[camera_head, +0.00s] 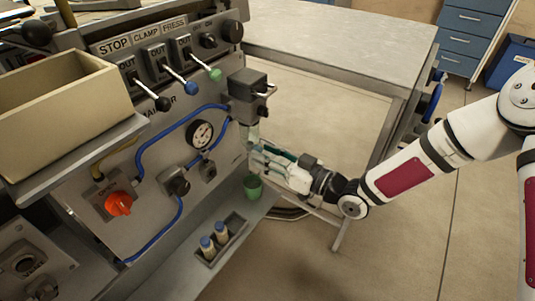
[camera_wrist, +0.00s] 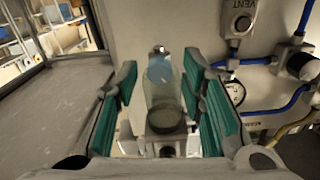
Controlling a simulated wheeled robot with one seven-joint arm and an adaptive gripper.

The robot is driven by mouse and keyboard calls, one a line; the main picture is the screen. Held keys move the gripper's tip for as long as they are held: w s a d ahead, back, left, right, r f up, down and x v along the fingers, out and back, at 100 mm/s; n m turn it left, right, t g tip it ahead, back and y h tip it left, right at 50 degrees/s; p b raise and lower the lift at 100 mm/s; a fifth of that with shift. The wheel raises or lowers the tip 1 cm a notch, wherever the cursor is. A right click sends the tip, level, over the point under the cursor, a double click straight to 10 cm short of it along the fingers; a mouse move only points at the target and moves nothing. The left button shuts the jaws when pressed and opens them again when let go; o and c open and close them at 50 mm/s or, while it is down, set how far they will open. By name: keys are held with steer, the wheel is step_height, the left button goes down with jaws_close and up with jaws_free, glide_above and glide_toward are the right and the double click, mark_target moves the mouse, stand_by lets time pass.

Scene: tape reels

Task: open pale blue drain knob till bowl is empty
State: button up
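A clear bowl (camera_head: 253,132) hangs under a dark block (camera_head: 248,86) on the panel's right edge. In the wrist view the picture is turned over, and the bowl (camera_wrist: 163,97) stands between my fingers with its lower end toward the top. A pale blue patch (camera_wrist: 159,68) shows at that end; I cannot tell knob from liquid there. A small bright tip (camera_wrist: 160,49) lies beyond it. My gripper (camera_wrist: 164,95) is open, a green-padded finger on each side, with gaps to the bowl. In the head view my gripper (camera_head: 262,160) is just below the bowl and hides its underside.
A green cup (camera_head: 253,187) stands below my gripper, near a holder with blue-capped bottles (camera_head: 207,246). A gauge (camera_head: 200,134), blue hoses (camera_head: 158,133) and an orange knob (camera_head: 118,204) are on the panel. A grey table (camera_head: 350,35) stands behind; open floor lies to the right.

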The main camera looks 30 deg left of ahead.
steer(key=s+d, duration=0.1)
steer(key=d, duration=1.1)
